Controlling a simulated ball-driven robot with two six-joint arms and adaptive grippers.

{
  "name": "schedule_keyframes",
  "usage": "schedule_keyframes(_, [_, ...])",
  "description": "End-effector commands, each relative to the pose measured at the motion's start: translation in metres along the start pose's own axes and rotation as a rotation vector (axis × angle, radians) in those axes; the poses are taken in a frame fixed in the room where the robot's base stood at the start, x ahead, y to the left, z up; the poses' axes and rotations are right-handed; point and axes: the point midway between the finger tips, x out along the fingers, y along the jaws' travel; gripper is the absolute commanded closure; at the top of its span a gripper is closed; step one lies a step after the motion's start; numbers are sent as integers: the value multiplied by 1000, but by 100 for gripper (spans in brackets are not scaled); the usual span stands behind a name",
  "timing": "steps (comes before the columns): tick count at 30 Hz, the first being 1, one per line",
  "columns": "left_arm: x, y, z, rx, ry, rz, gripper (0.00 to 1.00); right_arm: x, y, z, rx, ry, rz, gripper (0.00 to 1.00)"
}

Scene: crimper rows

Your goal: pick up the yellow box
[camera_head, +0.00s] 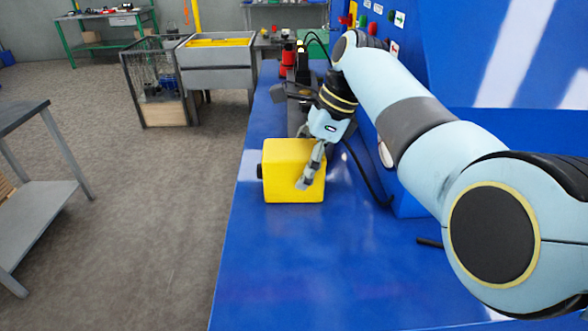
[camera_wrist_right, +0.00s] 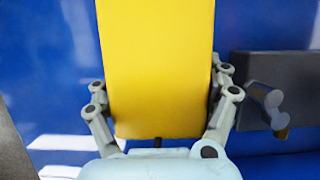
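The yellow box (camera_head: 283,180) rests on the blue table top, with a small dark knob on its left side. My right gripper (camera_head: 311,170) reaches down to the box from above and behind, with one finger across its near face. In the right wrist view the yellow box (camera_wrist_right: 158,70) fills the space between the two fingers of my right gripper (camera_wrist_right: 160,85). One finger is on each side, very close to the box; the tips are partly hidden, so firm contact cannot be told. My left gripper is not in view.
The blue table (camera_head: 300,270) is clear in front of the box. Dark equipment and a red item (camera_head: 287,58) stand behind it. A blue panel wall rises on the right. A grey bin (camera_head: 215,65) and a grey bench (camera_head: 40,220) stand on the floor to the left.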

Motion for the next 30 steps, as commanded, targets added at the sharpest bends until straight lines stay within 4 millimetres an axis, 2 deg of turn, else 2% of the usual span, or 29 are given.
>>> schedule_keyframes(1, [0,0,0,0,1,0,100,1,1,0,0,0,2,60])
schedule_keyframes(5, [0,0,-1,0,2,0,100,1,1,0,0,0,3,75])
schedule_keyframes(17, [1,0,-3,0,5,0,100,-7,-1,4,-1,-2,-2,75])
schedule_keyframes(23, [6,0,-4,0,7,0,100,-35,-2,15,-3,-2,-5,75])
schedule_keyframes(30, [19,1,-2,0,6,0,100,-99,-2,42,-4,-3,-7,75])
